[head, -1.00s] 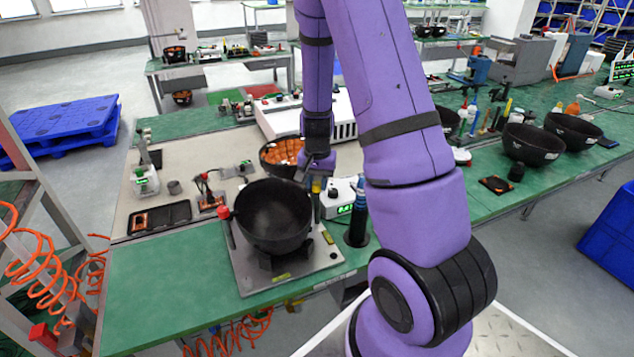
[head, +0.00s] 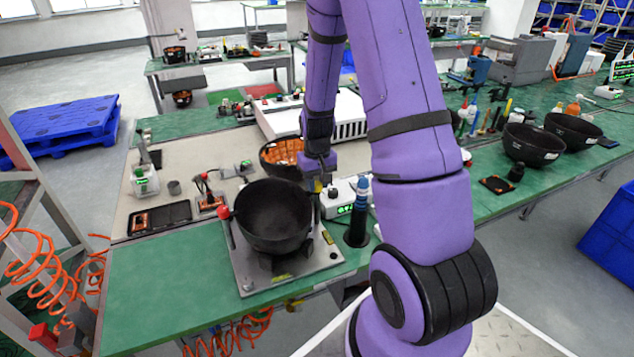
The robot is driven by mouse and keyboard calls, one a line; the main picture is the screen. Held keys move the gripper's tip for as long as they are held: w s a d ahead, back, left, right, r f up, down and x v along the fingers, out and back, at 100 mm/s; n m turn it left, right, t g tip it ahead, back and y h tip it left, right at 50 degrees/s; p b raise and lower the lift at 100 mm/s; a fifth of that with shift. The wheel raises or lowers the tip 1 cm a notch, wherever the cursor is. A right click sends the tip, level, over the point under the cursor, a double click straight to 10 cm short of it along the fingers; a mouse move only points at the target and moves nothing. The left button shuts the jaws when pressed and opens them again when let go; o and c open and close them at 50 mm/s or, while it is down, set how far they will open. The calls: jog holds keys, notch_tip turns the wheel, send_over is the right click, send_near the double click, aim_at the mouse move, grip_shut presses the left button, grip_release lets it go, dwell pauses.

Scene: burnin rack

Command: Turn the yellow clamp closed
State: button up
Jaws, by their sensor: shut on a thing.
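A black bowl (head: 272,216) sits in a fixture on a grey metal plate (head: 247,284) near the bench's front edge. A clamp with a red knob (head: 224,212) stands upright at the bowl's left. The yellow clamp (head: 318,186) is at the bowl's right rim; only a small yellow part shows below my gripper. My gripper (head: 316,187) points down there, shut on the yellow clamp. The fingers are small and partly hidden, and the clamp's exact angle cannot be told.
A blue-capped dark bottle (head: 359,215) and a white box with a green display (head: 345,196) stand close to the right. A bowl of orange parts (head: 283,157) is just behind. A black tray (head: 160,217) lies left. The green bench front-left is clear.

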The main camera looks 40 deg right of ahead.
aim_at(317, 183)
dwell(0.4)
jog(key=o, duration=0.9)
jog(key=shift+o, duration=0.2)
notch_tip(317, 183, up, 11)
jog(key=shift+a, duration=0.1)
jog(key=s+a+r+n+t, duration=0.1)
jog(key=s+a+r, duration=0.35)
jog(key=r, duration=0.35)
jog(key=s+a+r+n+t, duration=0.1)
jog(key=s+a+r+t, duration=0.15)
jog(key=a+r, duration=0.4)
jog(key=s+a+r+t, duration=0.1)
jog(key=s+a+r, duration=0.2)
jog(key=s, duration=0.4)
jog(key=s+a+r+n, duration=0.1)
jog(key=s+a+r, duration=0.2)
jog(key=s, duration=0.4)
jog(key=shift+s+a+r+n+t, duration=0.15)
jog(key=shift+a+r+n+t, duration=0.15)
jog(key=shift+r, duration=0.4)
